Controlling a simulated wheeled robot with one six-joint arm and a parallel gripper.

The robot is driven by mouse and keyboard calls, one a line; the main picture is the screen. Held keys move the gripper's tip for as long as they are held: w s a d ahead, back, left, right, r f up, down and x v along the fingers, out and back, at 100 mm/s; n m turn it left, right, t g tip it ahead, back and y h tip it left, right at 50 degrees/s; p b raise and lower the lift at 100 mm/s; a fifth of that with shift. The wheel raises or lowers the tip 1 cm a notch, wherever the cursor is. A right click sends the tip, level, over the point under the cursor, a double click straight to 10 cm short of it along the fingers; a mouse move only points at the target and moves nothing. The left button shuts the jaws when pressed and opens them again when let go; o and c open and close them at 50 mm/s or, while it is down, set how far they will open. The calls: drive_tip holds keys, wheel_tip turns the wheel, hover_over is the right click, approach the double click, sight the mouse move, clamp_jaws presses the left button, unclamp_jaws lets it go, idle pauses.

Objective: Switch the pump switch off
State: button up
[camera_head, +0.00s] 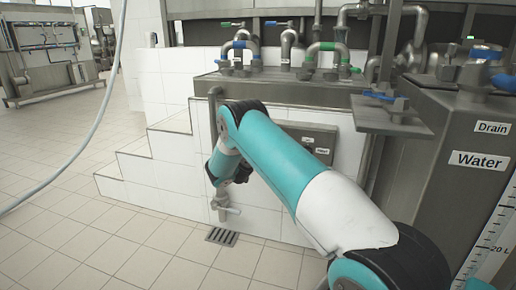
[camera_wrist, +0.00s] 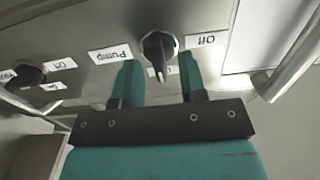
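The pump switch (camera_wrist: 158,48) is a dark rotary knob on a grey metal panel (camera_wrist: 80,28), between an upside-down "Pump" label (camera_wrist: 110,54) and an upside-down "Off" label (camera_wrist: 206,40). In the wrist view its grip runs roughly up and down, with a pale mark at the lower end. My gripper (camera_wrist: 160,60) is open, with one teal finger on each side of the knob; I see gaps between fingers and knob. In the head view my arm covers much of the panel (camera_head: 328,136), and neither knob nor fingertips can be made out.
A second dark knob (camera_wrist: 28,73) with its own "Off" label (camera_wrist: 58,65) is at the left in the wrist view. A metal tank labelled "Water" (camera_head: 479,161) stands at the right. Pipes with green and blue valve handles sit above the panel. White tiled steps (camera_head: 150,172) are at the left.

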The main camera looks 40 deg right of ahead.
drive_tip(key=shift+w+d, duration=0.3)
drive_tip(key=shift+d, duration=0.3)
clamp_jaws()
drive_tip(key=shift+n, duration=0.5)
drive_tip(key=shift+w+a+f+n+p, duration=0.15)
drive_tip(key=shift+n+p, duration=0.85)
drive_tip(key=shift+n, duration=3.2)
drive_tip(key=shift+w+f+n+p, duration=0.1)
drive_tip(key=shift+n+p, duration=0.85)
drive_tip(key=shift+n, duration=3.55)
